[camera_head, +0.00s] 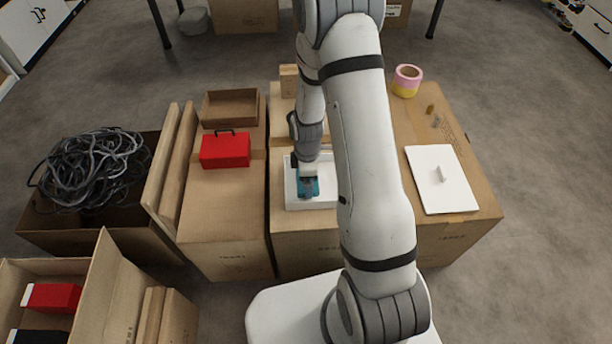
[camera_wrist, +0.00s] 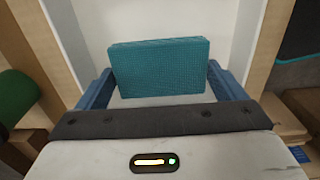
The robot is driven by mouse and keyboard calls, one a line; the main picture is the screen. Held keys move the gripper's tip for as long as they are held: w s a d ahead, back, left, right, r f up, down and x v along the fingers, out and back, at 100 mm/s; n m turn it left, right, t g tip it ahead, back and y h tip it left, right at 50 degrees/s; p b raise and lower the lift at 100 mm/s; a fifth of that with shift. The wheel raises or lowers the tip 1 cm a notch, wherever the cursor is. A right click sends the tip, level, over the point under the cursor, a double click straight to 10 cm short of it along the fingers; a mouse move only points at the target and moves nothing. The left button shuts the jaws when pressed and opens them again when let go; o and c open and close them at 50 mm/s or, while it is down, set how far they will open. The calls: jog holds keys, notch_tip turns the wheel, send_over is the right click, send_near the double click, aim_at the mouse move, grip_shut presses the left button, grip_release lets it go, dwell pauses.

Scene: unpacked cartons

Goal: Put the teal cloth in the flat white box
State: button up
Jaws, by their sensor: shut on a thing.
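The teal cloth (camera_wrist: 160,68) is a folded, block-like piece between the two blue fingers of my gripper (camera_wrist: 158,85) in the wrist view. My gripper is shut on it. In the head view the teal cloth (camera_head: 308,187) shows at the end of my arm, over the inside of the flat white box (camera_head: 325,205). White box floor and walls (camera_wrist: 85,30) surround the cloth in the wrist view. I cannot tell whether the cloth touches the box floor. My arm hides the right part of the box in the head view.
The box stands on a cardboard carton (camera_head: 300,245). A red toolbox (camera_head: 225,150) and an open cardboard tray (camera_head: 230,107) are to the left. A white lid with a knob (camera_head: 440,180) and a pink and yellow tape roll (camera_head: 407,80) are to the right. Coiled cable (camera_head: 90,170) fills a carton at far left.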

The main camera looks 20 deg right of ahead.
jog(key=o, duration=0.7)
jog(key=shift+f, duration=0.1)
jog(key=s+r+m+p, duration=0.2)
jog(key=s+r+m, duration=0.1)
jog(key=r, duration=0.9)
jog(key=s+r+m+p, duration=0.1)
jog(key=s+r+m, duration=0.2)
jog(key=r, duration=0.8)
jog(key=s+r+m+t, duration=0.1)
jog(key=s+r+m, duration=0.8)
jog(key=s, duration=0.2)
jog(key=shift+s+a+m, duration=0.2)
jog(key=shift+s+m, duration=0.15)
jog(key=shift+m, duration=0.05)
